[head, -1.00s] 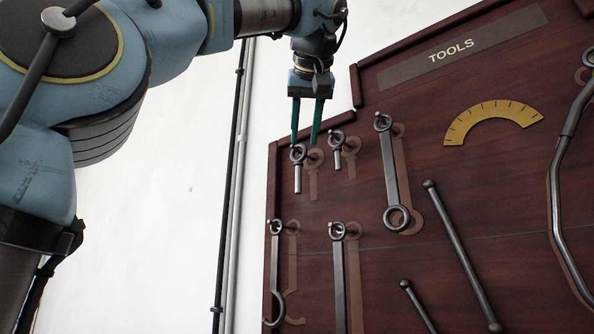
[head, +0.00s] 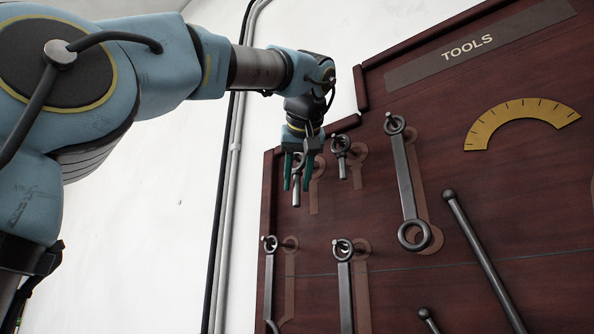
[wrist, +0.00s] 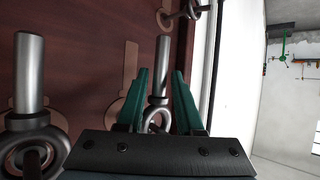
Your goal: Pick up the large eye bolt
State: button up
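The large eye bolt (head: 297,170) is a grey metal ring with a straight shank, hanging upright at the left of the tool board. My gripper (head: 297,188) points down over it and is open, with one green finger on each side in the picture. In the wrist view, the bolt's shank (wrist: 162,62) shows between and beyond the spread fingers (wrist: 160,73), its ring partly hidden by the gripper body. I see no finger clearly touching it. A shorter eye bolt (head: 341,157) hangs just right of my gripper; it looms at the left of the wrist view (wrist: 30,75).
The dark red board (head: 385,290) carries a ring-ended wrench (head: 407,180), long rods (head: 480,255) and more hanging tools below, including one (head: 345,290) under the bolts. The raised board edge (head: 361,88) is close to my wrist. White wall with pipes (head: 231,170) lies left.

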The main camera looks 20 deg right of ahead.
jog(key=p+x, duration=0.1)
jog(key=x, duration=0.3)
jog(key=shift+w+p, duration=0.15)
jog(key=shift+p, duration=0.25)
jog(key=shift+f, duration=0.1)
grip_shut()
